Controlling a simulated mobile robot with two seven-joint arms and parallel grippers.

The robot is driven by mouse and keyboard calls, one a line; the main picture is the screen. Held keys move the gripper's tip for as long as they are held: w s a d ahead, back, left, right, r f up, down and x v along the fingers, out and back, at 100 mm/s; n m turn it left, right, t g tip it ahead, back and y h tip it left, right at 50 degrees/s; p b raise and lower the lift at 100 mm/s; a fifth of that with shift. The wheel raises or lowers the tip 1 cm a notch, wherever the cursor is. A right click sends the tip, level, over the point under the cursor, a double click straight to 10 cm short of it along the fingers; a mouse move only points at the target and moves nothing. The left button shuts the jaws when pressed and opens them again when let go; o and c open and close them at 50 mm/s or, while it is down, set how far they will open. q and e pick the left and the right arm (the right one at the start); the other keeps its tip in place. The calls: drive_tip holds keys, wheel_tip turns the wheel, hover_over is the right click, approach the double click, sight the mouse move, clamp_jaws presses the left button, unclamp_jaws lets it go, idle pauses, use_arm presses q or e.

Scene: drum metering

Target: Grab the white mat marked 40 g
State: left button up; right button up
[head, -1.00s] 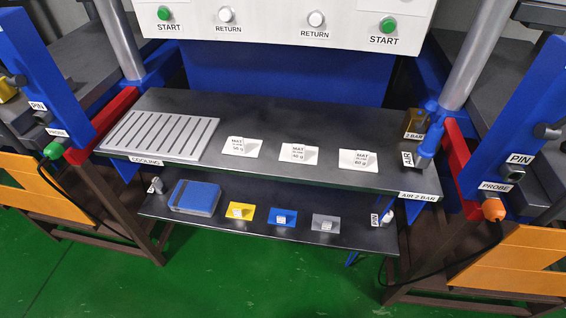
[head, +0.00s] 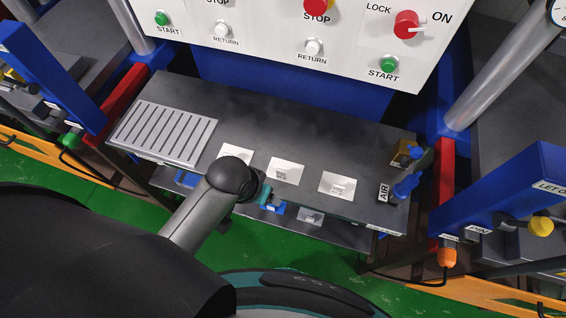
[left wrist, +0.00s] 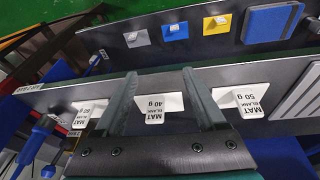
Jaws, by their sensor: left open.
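The white mat marked 40 g (left wrist: 154,104) lies on the dark upper shelf, in the middle of a row of three white mats. In the head view it is the middle mat (head: 286,172). My left gripper (left wrist: 158,74) is open and empty. In the left wrist view its two fingers appear on either side of the 40 g mat; I cannot tell the height gap. In the head view my left gripper (head: 264,194) is partly hidden behind its dark wrist, near the front shelf edge. My right gripper is not in view.
The 50 g mat (left wrist: 240,104) and another white mat (left wrist: 86,112) flank it. A slotted cooling plate (head: 165,134) is at the left of the shelf, a blue air fitting (head: 407,187) at the right. The lower shelf holds yellow (left wrist: 216,25), blue (left wrist: 175,31) and grey (left wrist: 137,38) pieces.

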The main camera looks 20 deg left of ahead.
sight(282, 170)
use_arm(q)
drive_tip(key=w+d+r+n+g+y+p, duration=0.1)
drive_tip(key=w+r+p, duration=0.25)
drive_tip(key=r, duration=0.35)
drive_tip(key=w+d+r+g+p, duration=0.1)
drive_tip(key=w+r+g+p, duration=0.1)
drive_tip(key=w+r, duration=0.35)
drive_tip(key=f+b, duration=0.1)
drive_tip(key=f, duration=0.1)
drive_tip(key=s+f, duration=0.1)
drive_tip(key=f, duration=0.2)
drive_tip(key=s+f+b, duration=0.1)
drive_tip(key=f, duration=0.2)
drive_tip(key=shift+d+f+b, duration=0.15)
drive_tip(key=shift+f+b, duration=0.1)
drive_tip(key=shift+b, duration=0.05)
wheel_tip(282, 170, down, 5)
drive_tip(key=shift+w+d+r+b, duration=0.1)
drive_tip(key=shift+w+d+b, duration=0.05)
drive_tip(key=shift+b, duration=0.45)
clamp_jaws()
